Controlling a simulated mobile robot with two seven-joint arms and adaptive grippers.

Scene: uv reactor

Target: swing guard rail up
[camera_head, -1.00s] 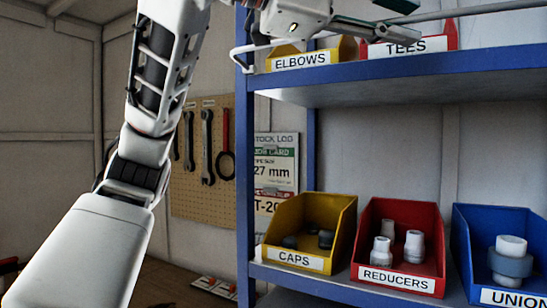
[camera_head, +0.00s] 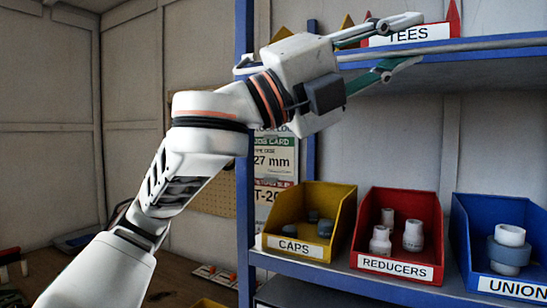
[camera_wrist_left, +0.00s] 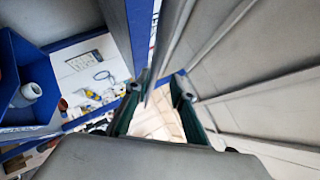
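The guard rail (camera_head: 490,45) is a thin grey bar along the front of the upper blue shelf, level with the shelf's edge. Its left end bends around near the left post. My left gripper (camera_head: 409,40) reaches in from the left in front of this shelf. Its fingers are apart, one above the rail and one below it; I cannot tell whether they touch it. In the left wrist view the two fingers (camera_wrist_left: 157,100) also show apart, with a grey bar running close between them. My right gripper is not in view.
The yellow caps bin (camera_head: 345,218), red reducers bin (camera_head: 430,225) and blue unions bin (camera_head: 465,240) stand on the lower shelf. The TEES bin (camera_head: 408,34) sits behind the rail on the upper shelf. A blue post (camera_head: 245,200) stands beside my left arm.

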